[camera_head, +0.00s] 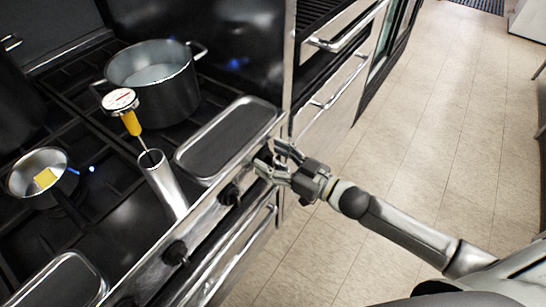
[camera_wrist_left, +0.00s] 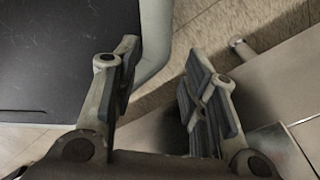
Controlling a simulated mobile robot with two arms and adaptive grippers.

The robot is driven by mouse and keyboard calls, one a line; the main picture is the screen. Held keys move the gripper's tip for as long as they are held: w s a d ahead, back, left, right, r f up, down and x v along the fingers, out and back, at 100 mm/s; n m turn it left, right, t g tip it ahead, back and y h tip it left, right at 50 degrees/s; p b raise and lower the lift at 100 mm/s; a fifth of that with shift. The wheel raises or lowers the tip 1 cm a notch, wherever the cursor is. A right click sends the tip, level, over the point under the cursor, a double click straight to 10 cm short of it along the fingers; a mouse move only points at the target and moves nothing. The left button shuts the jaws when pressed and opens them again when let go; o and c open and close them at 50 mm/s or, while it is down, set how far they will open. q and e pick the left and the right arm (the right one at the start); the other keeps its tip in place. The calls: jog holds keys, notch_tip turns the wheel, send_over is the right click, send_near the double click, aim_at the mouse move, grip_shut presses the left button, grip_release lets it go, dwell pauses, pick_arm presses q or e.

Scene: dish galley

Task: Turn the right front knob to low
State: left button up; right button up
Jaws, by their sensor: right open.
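A row of dark knobs runs along the stove's silver front panel (camera_head: 207,222). One knob (camera_head: 230,194) is in plain view left of my right gripper, and another knob (camera_head: 176,252) is farther left along the panel. My right gripper (camera_head: 269,161) is open at the right end of the panel, its fingers pointing at it. A dark knob-like part (camera_head: 265,153) shows by the fingertips, mostly hidden; I cannot tell whether they touch it. Knob settings are too small to read. My left gripper (camera_wrist_left: 160,72) shows only in the left wrist view, open with nothing between its fingers.
A large pot (camera_head: 165,95) and a small pan (camera_head: 38,178) with a yellow piece stand on the stove. A thermometer (camera_head: 120,100) leans from a metal cylinder (camera_head: 163,185) near the front. A metal tray (camera_head: 225,140) lies behind the panel. The floor at right is clear.

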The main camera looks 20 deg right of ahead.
jog(key=c, duration=1)
jog(key=n+p, duration=0.1)
jog(key=n, duration=0.2)
jog(key=shift+s+a, duration=0.1)
jog(key=shift+a, duration=0.05)
jog(key=shift+s+a+f+n+p, duration=0.1)
jog(key=shift+n+p, duration=0.1)
jog(key=shift+n, duration=0.7)
jog(key=shift+s+a+n+p, duration=0.1)
jog(key=shift+n+p, duration=0.05)
jog(key=shift+n, duration=0.75)
jog(key=o, duration=1)
